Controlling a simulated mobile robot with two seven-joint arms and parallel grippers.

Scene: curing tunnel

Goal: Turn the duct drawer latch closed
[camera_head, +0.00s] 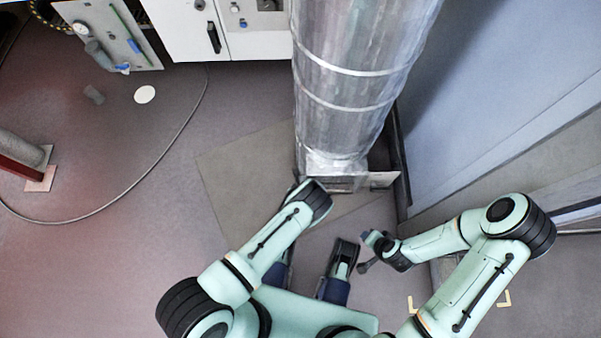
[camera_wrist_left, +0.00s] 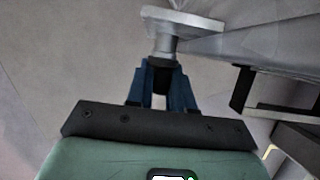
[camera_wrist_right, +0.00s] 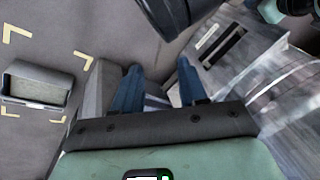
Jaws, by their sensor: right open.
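The silver duct (camera_head: 345,75) stands upright, with a boxy drawer section (camera_head: 343,184) at its foot. In the left wrist view a pale plate (camera_wrist_left: 190,20) with a short grey stem and dark end (camera_wrist_left: 161,74) sits beside the duct; it looks like the latch. My left gripper (camera_wrist_left: 161,80) has its blue fingers closed around that dark end. In the head view my left arm hides this contact. My right gripper (camera_wrist_right: 158,82) is open and empty; in the head view it (camera_head: 368,252) is low, in front and right of the duct foot.
A pale flat piece (camera_head: 383,179) juts from the right of the duct foot. A grey wall panel (camera_head: 480,100) stands at right. A grey box (camera_wrist_right: 40,83) lies on the floor within yellow corner marks. A cable (camera_head: 150,175) curves across the open floor at left.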

